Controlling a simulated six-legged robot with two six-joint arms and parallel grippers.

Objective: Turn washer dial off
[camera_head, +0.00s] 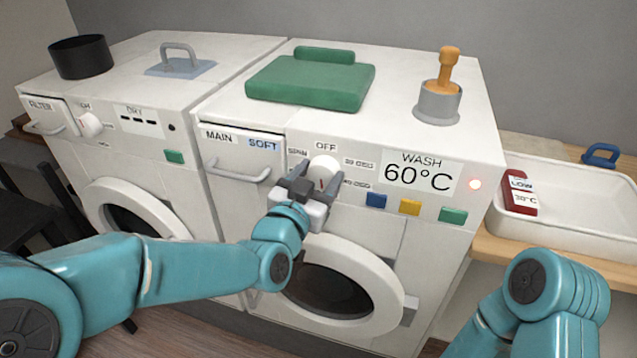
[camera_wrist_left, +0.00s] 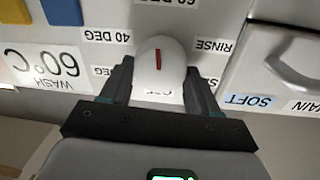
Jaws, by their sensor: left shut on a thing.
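The washer dial (camera_head: 326,168) is a white round knob on the right machine's front panel, below the OFF label (camera_head: 326,146). In the left wrist view, which is upside down to the panel, the dial (camera_wrist_left: 160,62) has a red mark on the side away from OFF, toward the 60 DEG label. My left gripper (camera_head: 317,180) is shut on the dial, one finger on either side.
A dryer (camera_head: 185,128) with its own knob (camera_head: 90,124) stands to the left. The washer's drawer handle (camera_head: 237,172) is left of the dial. Blue (camera_head: 376,200), yellow (camera_head: 410,207) and green (camera_head: 452,215) buttons sit right. A white tray (camera_head: 565,243) lies beyond.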

